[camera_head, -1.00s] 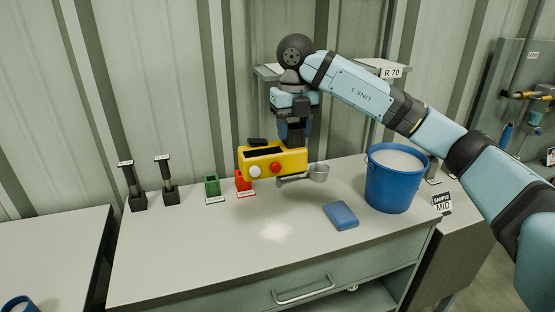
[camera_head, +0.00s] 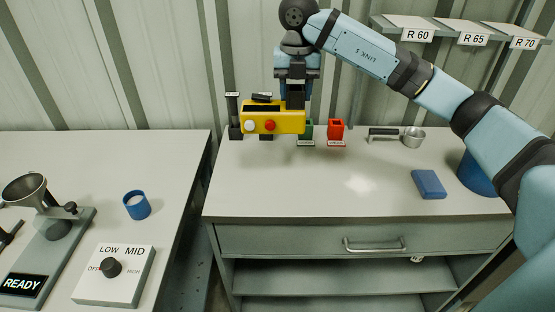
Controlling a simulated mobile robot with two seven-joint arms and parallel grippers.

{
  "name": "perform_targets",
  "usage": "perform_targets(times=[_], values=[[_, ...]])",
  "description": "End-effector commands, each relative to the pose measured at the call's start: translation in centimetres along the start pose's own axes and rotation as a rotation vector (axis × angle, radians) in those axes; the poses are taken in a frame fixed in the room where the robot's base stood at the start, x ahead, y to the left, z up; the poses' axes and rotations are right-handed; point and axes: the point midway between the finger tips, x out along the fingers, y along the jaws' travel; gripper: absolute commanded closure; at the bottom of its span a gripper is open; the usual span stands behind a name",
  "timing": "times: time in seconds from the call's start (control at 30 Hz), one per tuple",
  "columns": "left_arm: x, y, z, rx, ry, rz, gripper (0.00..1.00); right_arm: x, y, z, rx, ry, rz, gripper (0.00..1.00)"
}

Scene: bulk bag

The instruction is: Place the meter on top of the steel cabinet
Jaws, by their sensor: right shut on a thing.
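The meter (camera_head: 273,118) is a yellow box with a dark display, a white button and a red button on its front. My right gripper (camera_head: 294,97) is shut on it from above, with its fingers partly hidden behind it. The meter hangs roughly level in front of the back wall, over the rear of a grey cabinet (camera_head: 300,193) with a drawer and open shelves. It appears held above the top, with a faint shadow below. I cannot tell from its look whether this cabinet is the steel one. My left gripper is not in view.
A scoop (camera_head: 411,137), blue block (camera_head: 429,184) and blue bucket (camera_head: 474,176) stand right. A left table holds a blue cup (camera_head: 137,205) and control box (camera_head: 113,275).

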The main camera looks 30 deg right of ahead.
Motion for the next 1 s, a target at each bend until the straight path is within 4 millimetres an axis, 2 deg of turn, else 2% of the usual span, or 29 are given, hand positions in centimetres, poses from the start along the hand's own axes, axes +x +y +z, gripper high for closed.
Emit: perform_targets(times=[0.03, 0.2, 0.4, 0.67, 0.9, 1.0], values=[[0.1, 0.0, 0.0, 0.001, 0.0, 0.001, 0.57, 1.6, -0.1, -0.1, 0.0, 0.004, -0.003, 1.0], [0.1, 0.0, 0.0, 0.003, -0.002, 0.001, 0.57, 6.1, -0.1, 0.0, 0.0, 0.003, -0.003, 1.0], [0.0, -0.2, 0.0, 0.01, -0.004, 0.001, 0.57, 10.5, -0.1, 0.0, 0.0, 0.002, -0.001, 1.0], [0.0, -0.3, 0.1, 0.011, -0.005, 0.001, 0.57, 12.6, 0.0, 0.0, -0.001, 0.0, 0.0, 1.0], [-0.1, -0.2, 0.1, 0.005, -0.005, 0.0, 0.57, 15.9, -0.1, 0.0, 0.0, 0.002, -0.001, 1.0], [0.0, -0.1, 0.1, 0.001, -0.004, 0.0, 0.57, 16.6, 0.0, 0.0, -0.001, 0.0, 0.001, 1.0]])
